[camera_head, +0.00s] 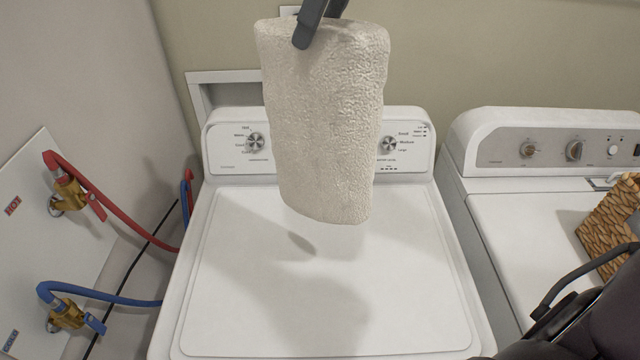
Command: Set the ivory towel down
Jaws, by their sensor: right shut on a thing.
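The ivory towel (325,120) is a thick, textured, folded bundle hanging upright in the middle of the camera_head view. My right gripper (318,22) is at the top edge of the picture, shut on the towel's upper end. One dark finger lies over the towel's near face; the rest of the gripper is cut off by the frame. The towel hangs above the lid of the white washer (320,290), apart from it, with its shadow on the lid. It hides the middle of the control panel. My left gripper is not in view.
A second white machine (525,225) stands at the right, with a wicker basket (612,225) on top. Red (115,213) and blue (100,294) hoses run from wall valves at the left. The washer lid is bare. My dark arm parts show at lower right.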

